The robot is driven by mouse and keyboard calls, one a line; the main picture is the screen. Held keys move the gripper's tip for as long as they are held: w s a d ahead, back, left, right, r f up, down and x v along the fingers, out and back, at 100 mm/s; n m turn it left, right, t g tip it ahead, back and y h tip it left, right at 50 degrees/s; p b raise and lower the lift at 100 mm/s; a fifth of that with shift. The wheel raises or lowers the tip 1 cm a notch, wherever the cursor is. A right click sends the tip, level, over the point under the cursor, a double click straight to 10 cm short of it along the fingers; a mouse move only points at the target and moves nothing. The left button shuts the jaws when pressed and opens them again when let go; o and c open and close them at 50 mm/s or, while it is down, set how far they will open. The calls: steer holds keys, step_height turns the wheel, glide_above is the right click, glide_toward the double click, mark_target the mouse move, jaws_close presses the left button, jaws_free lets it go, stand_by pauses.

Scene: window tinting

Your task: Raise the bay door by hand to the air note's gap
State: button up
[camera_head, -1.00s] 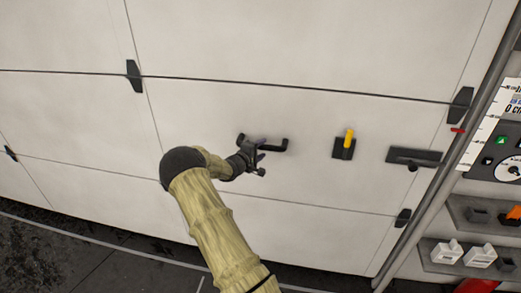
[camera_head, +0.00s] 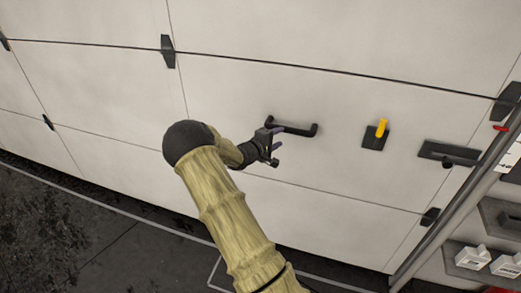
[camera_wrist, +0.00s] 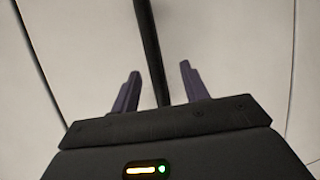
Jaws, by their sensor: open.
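The white panelled bay door (camera_head: 300,195) fills most of the head view, and its bottom edge meets the dark floor. A black bar handle (camera_head: 292,128) is fixed on the door. My gripper (camera_head: 273,143) is at the left part of this handle. In the wrist view my gripper (camera_wrist: 158,85) is open, with one purple finger on each side of the black handle bar (camera_wrist: 152,50). I cannot tell how deep the bar sits between the fingers. A black latch plate with a yellow lever (camera_head: 381,130) is right of the handle. No air note is readable.
A black slide bolt (camera_head: 449,153) is at the door's right side, beside the grey rail (camera_head: 440,225) and a red marker (camera_head: 501,128). Shelves with white boxes (camera_head: 472,257) stand at the lower right. The floor at lower left is clear.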

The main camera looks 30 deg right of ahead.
steer(key=b+v, duration=0.1)
steer(key=v, duration=0.8)
steer(key=shift+a, duration=0.4)
steer(key=s+a+m+t+y, duration=0.1)
steer(key=s+a+y, duration=0.2)
steer(key=a+y, duration=0.4)
steer(key=s+a+m+t+y, duration=0.15)
steer(key=s+a+y, duration=0.35)
steer(key=a, duration=0.5)
steer(key=s+a+m+g+y, duration=0.1)
steer(key=s+a+g, duration=0.1)
steer(key=s, duration=0.6)
steer(key=s+a+m+g+y, duration=0.1)
steer(key=s+a+g+y, duration=0.1)
steer(key=s, duration=0.6)
steer(key=shift+a+r+g, duration=0.35)
steer(key=shift+a+g, duration=0.1)
steer(key=shift+a, duration=0.5)
